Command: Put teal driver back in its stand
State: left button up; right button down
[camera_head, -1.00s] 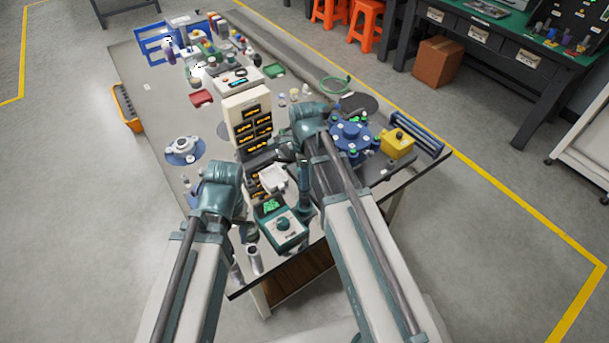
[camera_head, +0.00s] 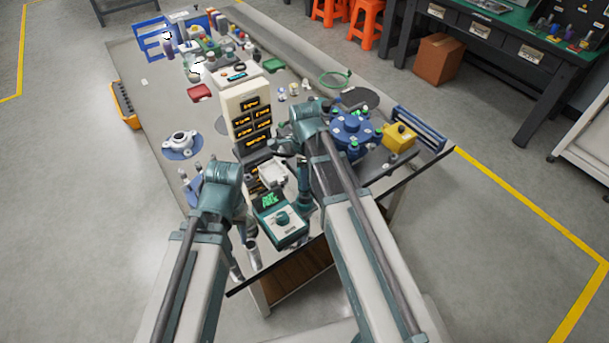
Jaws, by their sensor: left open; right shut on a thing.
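A teal upright driver-like tool (camera_head: 305,183) shows left of my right forearm, right of a teal control box (camera_head: 282,222) with a dial and green display. Its lower end is by the box, and I cannot tell whether a stand is around it. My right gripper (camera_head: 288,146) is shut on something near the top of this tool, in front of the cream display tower. The jaws and contact are too small and partly hidden to make out. My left gripper (camera_head: 243,222) is open, beside the control box on its left, mostly behind my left arm.
A cream tower with amber displays (camera_head: 236,106) stands behind the grippers. A white tray (camera_head: 272,177) lies before it. A blue round fixture (camera_head: 352,134) and a yellow box (camera_head: 398,138) are at the right. Silver cylinders (camera_head: 253,256) stand at the front edge.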

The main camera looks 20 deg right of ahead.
jog(key=shift+f, duration=0.2)
jog(key=shift+f+b, duration=0.15)
jog(key=shift+b, duration=0.2)
jog(key=shift+c, duration=1.3)
grip_release()
jog(key=shift+r+p, duration=2.55)
jog(key=shift+d, duration=0.1)
